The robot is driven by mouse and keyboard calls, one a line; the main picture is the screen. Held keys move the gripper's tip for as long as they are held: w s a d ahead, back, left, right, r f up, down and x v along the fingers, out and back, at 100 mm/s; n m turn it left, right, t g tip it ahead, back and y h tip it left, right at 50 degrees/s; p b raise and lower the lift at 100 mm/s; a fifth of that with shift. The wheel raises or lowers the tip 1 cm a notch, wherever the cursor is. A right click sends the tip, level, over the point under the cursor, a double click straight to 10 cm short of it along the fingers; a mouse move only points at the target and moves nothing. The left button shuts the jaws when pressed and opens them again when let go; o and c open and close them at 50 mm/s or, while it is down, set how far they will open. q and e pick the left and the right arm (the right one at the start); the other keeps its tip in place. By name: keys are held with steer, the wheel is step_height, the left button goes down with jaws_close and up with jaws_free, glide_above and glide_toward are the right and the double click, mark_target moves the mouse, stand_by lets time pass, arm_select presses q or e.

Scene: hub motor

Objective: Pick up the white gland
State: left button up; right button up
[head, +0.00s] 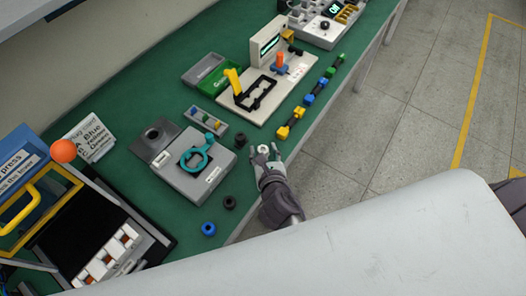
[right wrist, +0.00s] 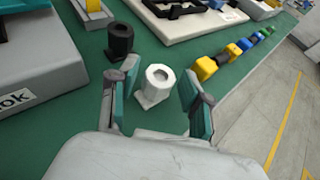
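The white gland (right wrist: 157,82) stands on the green table, a small white hex-shaped piece with a round hole in its top. In the head view the white gland (head: 263,149) shows small between the fingertips of my right gripper. My right gripper (right wrist: 157,100) is open, with one finger on each side of the gland and a visible gap on both sides. In the head view my right gripper (head: 264,153) reaches over the table's front edge. My left gripper is not in view.
A black gland (right wrist: 120,40) stands just behind the white one. A grey fixture with a teal clamp (head: 196,157) is to the left. Yellow, blue and green connectors (head: 291,123) line the front edge.

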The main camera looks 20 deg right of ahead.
steer(key=c, duration=0.7)
steer(key=shift+r, duration=0.1)
steer(key=shift+r, duration=0.55)
step_height(320, 180, up, 3)
steer(key=shift+f+p, duration=0.1)
steer(key=shift+p, duration=0.45)
steer(key=s+d+r, duration=0.1)
steer(key=d+r, duration=0.1)
steer(key=d, duration=0.1)
steer(key=s+d+r, duration=0.2)
steer(key=d, duration=0.2)
steer(key=s+d+r, duration=0.1)
steer(key=d+r, duration=0.2)
steer(key=shift+s+d, duration=0.35)
steer(key=shift+s, duration=0.05)
